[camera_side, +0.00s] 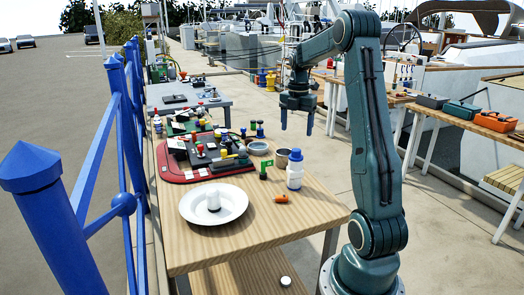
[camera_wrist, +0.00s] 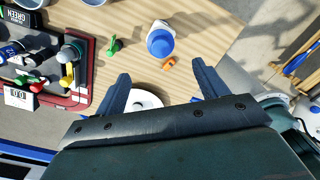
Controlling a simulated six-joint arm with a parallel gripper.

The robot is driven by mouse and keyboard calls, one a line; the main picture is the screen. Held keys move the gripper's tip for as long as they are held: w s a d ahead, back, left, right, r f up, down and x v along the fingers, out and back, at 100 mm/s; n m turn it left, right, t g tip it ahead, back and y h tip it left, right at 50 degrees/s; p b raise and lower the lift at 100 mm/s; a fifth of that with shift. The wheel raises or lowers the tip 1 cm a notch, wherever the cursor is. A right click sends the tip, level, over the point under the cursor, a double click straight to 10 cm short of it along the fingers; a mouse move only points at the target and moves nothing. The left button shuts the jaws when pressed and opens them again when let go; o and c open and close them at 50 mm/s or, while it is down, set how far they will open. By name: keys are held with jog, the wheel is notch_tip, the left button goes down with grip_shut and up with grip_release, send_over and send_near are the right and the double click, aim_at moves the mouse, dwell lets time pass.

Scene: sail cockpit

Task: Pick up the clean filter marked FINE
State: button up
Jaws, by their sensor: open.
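No marking reading FINE is legible in either view, so I cannot tell which thing is the filter. A small white cylinder (camera_side: 214,201) stands on a white plate (camera_side: 238,213) on the wooden table. My gripper (camera_side: 297,127) is open and empty, above the far right side of the table, pointing down. In the wrist view my gripper's two fingers (camera_wrist: 163,82) are spread apart, with part of the white plate (camera_wrist: 152,100) showing between them.
A white bottle with a blue cap (camera_side: 295,169) stands near the table's right edge, also in the wrist view (camera_wrist: 160,42). Nearby are a green piece (camera_side: 263,172), an orange piece (camera_side: 281,198) and a grey cup (camera_side: 282,157). The table's front right is clear. A blue railing (camera_side: 85,190) runs along the left.

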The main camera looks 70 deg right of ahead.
aim_at(296, 150)
jog(key=shift+d+f, duration=0.1)
jog(key=shift+d, duration=0.05)
jog(key=shift+f, duration=4.3)
jog(key=shift+f, duration=0.15)
jog(key=shift+s+f, duration=0.1)
jog(key=shift+f, duration=2.35)
jog(key=shift+c, duration=0.4)
jog(key=c, duration=1)
